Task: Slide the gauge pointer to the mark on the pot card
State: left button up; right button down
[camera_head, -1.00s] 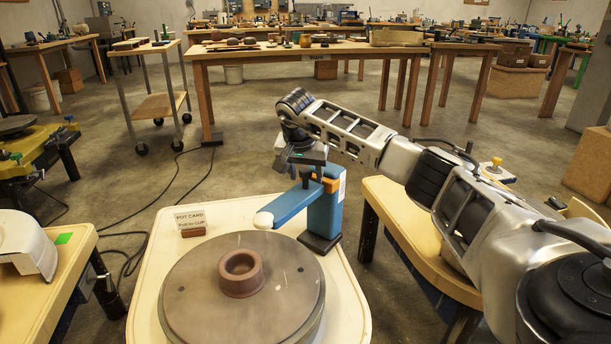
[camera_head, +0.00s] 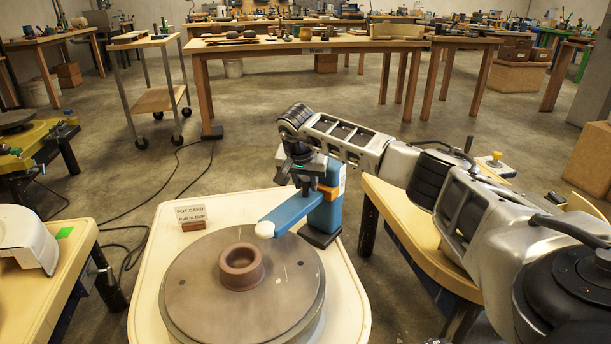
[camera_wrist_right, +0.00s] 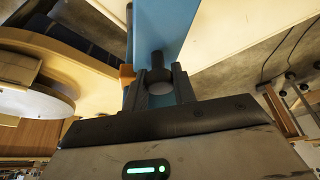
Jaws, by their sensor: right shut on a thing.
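The gauge has a dark-footed blue post (camera_head: 325,217) beside the wheel, with an orange piece (camera_head: 328,191) at it. Its blue pointer arm (camera_head: 290,213) reaches out to a white rounded tip (camera_head: 264,229), which is over the wheel's far edge. My right gripper (camera_head: 304,184) points down above the pointer arm. In the right wrist view its fingers are shut on a dark round knob (camera_wrist_right: 160,66) on the blue arm. The pot card (camera_head: 190,212) stands upright behind the wheel and reads "Pull to CUP". Marks on the post are too small to read. My left gripper is out of view.
A brown clay ring-shaped pot (camera_head: 241,267) sits mid-wheel on the grey wheel head (camera_head: 203,300). The cream wheel tray (camera_head: 147,290) surrounds it. A yellow-topped table (camera_head: 420,240) lies under my right arm. Other worktables stand farther back.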

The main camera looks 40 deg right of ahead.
jog(key=c, duration=1.1)
grip_release()
jog(key=shift+a+r, duration=0.1)
jog(key=shift+r, duration=0.45)
jog(key=p+v, duration=0.2)
jog(key=v, duration=0.3)
jog(key=shift+r, duration=0.2)
notch_tip(320, 180, up, 8)
jog(key=p, duration=0.3)
send_over(300, 209)
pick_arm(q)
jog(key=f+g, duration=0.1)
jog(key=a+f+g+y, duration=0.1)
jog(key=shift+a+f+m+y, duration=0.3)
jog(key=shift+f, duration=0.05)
pick_arm(e)
jog(key=shift+s+a+r, duration=0.15)
jog(key=shift+a+r, duration=0.15)
jog(key=shift+r, duration=0.05)
